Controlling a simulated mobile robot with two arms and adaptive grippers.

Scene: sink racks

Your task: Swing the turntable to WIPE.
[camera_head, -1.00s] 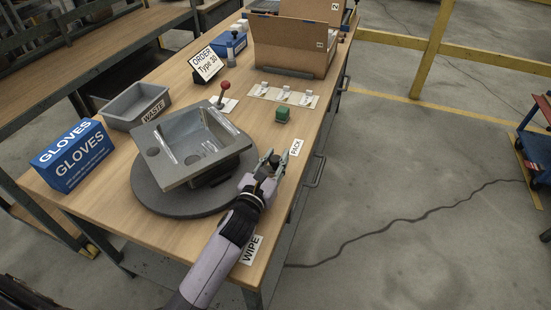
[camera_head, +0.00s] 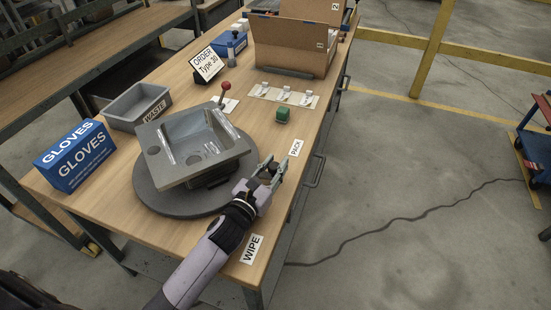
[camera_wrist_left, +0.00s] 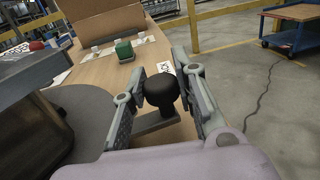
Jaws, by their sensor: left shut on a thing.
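The turntable (camera_head: 180,208) is a dark grey disc on the wooden bench, bearing a grey sink (camera_head: 157,168) that sits tilted. My left gripper (camera_head: 277,168) is at the disc's right side, between the PACK label (camera_head: 296,147) and the WIPE label (camera_head: 251,249), nearer PACK. In the left wrist view it is shut on a round black knob (camera_wrist_left: 160,91), which stands on a grey arm (camera_wrist_left: 157,131) reaching out from the turntable. The knob is mostly hidden by the fingers in the head view. My right gripper is not in view.
A GLOVES box (camera_head: 75,156) and a WASTE bin (camera_head: 137,111) stand left of the disc. A red-topped lever (camera_head: 225,85), a green block (camera_head: 282,115) and a cardboard box (camera_head: 292,48) are behind. The bench's right edge is close to my gripper.

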